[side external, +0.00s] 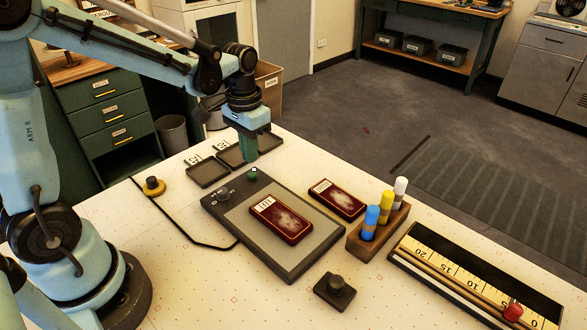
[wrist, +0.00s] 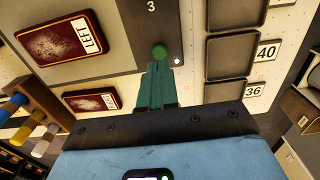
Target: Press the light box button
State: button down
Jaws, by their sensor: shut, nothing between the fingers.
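The light box (side external: 310,252) is a flat dark panel with a grey top on the white table. My gripper (side external: 249,158) is shut and empty, pointing down just above the button with what looks like a small gap. In the wrist view the teal fingertips (wrist: 158,68) are close together, right beside the green button (wrist: 160,51). A small white dot (wrist: 177,61) shows next to the button. Whether the fingertips touch the button is unclear.
One dark red case (side external: 282,218) lies on the light box, another (side external: 337,199) beside it. A wooden rack (side external: 377,236) holds coloured markers. Shallow dark trays (side external: 208,172) lie behind my gripper.

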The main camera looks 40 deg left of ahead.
jog(key=shift+r, duration=1.35)
jog(key=shift+r, duration=0.1)
jog(key=s+d+r+t, duration=0.3)
jog(key=s+d+t, duration=0.1)
jog(key=s+t, duration=0.3)
jog(key=shift+s+d+r, duration=0.25)
jog(key=shift+s, duration=0.2)
dwell(0.6)
